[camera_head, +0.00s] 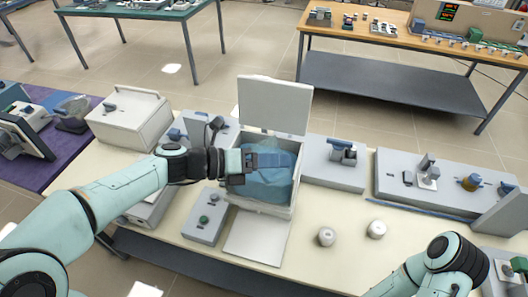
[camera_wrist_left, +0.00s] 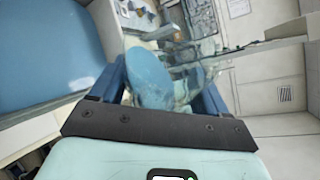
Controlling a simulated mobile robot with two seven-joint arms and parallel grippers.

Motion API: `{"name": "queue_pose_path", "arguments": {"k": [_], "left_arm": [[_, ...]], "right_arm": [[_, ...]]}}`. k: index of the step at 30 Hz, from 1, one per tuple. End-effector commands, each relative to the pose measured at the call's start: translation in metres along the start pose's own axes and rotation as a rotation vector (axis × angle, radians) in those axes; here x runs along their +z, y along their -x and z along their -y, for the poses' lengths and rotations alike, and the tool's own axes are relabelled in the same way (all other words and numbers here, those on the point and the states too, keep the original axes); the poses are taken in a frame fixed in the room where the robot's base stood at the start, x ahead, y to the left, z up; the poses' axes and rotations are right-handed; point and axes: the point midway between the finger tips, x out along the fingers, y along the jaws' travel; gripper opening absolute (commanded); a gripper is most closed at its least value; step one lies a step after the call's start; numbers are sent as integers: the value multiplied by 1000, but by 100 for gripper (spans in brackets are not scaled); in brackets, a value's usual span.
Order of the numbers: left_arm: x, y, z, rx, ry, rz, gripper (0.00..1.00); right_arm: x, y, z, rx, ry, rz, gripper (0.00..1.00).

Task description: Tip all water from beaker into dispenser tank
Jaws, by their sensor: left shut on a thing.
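My left gripper (camera_head: 268,160) reaches in from the left and is over the open dispenser tank (camera_head: 297,150). It is shut on a clear beaker (camera_wrist_left: 185,62), which shows between the blue fingers (camera_wrist_left: 168,98) in the left wrist view. The beaker looks tilted, and blue water (camera_wrist_left: 150,78) shows in or through it. Its outline is hard to make out in the head view. Blue water (camera_head: 262,188) lies in the tank, and it also fills the left of the wrist view (camera_wrist_left: 50,45). The tank's white lid (camera_head: 274,104) stands raised behind. My right gripper is out of view.
Two small white round pieces (camera_head: 376,229) (camera_head: 326,237) stand on the cream table, right of the tank. A grey box with a green knob (camera_head: 205,216) is at the tank's front left. Grey device boxes (camera_head: 333,165) stand behind right. The table's front right is mostly clear.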

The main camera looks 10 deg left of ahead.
Motion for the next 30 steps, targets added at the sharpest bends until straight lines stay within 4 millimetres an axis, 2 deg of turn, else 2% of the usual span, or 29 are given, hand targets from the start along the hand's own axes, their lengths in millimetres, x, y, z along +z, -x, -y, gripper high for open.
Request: {"name": "queue_pose_path", "arguments": {"k": [3,30], "left_arm": [[0,0,-1,-27,65,1,32],[0,0,-3,-62,149,1,32]], "right_arm": [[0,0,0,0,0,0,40],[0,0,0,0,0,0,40]]}}
